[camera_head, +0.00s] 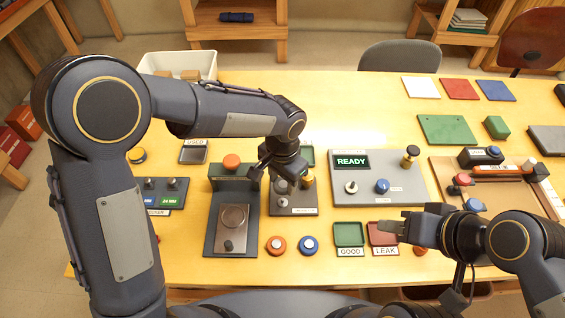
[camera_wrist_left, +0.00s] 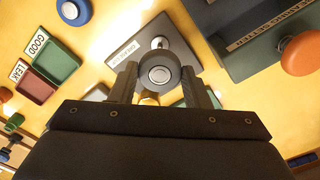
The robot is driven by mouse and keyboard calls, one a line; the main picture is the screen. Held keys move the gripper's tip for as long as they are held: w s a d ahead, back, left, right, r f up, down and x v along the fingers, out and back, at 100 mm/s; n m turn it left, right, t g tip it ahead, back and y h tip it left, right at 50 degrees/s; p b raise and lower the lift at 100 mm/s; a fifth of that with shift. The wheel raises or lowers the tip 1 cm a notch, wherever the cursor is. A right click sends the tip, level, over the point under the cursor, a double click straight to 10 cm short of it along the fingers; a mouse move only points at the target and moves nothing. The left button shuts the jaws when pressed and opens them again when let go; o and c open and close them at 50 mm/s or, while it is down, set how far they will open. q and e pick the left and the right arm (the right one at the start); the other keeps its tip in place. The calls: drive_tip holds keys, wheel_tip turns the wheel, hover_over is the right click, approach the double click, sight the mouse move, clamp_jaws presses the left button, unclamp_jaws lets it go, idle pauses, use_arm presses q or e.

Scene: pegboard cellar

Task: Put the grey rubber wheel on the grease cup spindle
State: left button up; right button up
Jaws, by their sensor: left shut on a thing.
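My left gripper (camera_head: 280,176) is over the small dark plate (camera_head: 293,208) in the head view. In the left wrist view the left gripper (camera_wrist_left: 160,82) is shut on the grey rubber wheel (camera_wrist_left: 159,74), a dark ring with a pale hub, one finger on each side. Beyond the wheel, the same dark plate (camera_wrist_left: 178,45) carries a label and a short metal spindle (camera_wrist_left: 160,42). The wheel appears apart from the spindle, but the gap is hard to judge. My right gripper (camera_head: 392,228) is beside the red LEAK tray; its finger opening is unclear.
A dark stand with an orange knob (camera_head: 231,161) is close on the left. Orange (camera_head: 276,245) and blue (camera_head: 308,245) round pieces lie in front. The GOOD tray (camera_head: 349,234), LEAK tray (camera_head: 381,234) and READY panel (camera_head: 403,186) are to the right.

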sight(282, 200)
use_arm(q)
drive_tip(key=shift+f+b, duration=1.9)
drive_tip(key=shift+f, duration=0.75)
drive_tip(key=shift+f+b, duration=0.85)
drive_tip(key=shift+b, duration=0.2)
idle(0.8)
drive_tip(key=o, duration=1.5)
drive_tip(key=shift+r, duration=0.1)
drive_tip(key=shift+r+p, duration=2.55)
drive_tip(key=shift+r, duration=0.8)
